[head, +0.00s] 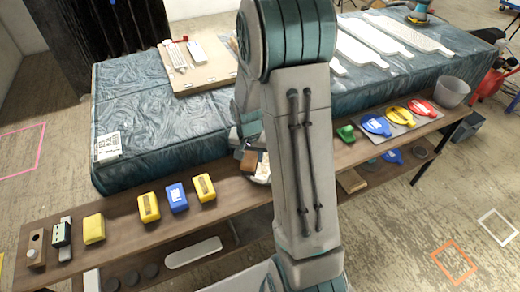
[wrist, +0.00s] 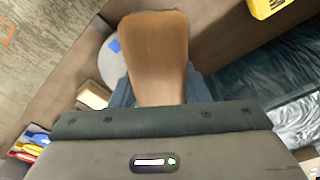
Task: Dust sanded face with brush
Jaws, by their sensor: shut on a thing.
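In the wrist view my gripper (wrist: 160,92) is shut on a brown wooden piece (wrist: 155,50), which looks like the brush's handle; no bristles show. The same brown piece seems to show in the head view (head: 249,160), left of my arm, above the front bench. My arm hides most of the gripper there. A tan board (head: 203,76) with small white pieces on it lies on the covered table. Pale relief panels (head: 368,50) lie flat at the table's far right. I cannot tell which surface is the sanded face.
The dark-plastic-covered table (head: 160,130) stands behind a brown bench (head: 120,218). Yellow and blue blocks (head: 177,197) line the bench's left part. Coloured flat pieces (head: 398,115) and a grey bucket (head: 452,92) stand at right. The table's left half is mostly clear.

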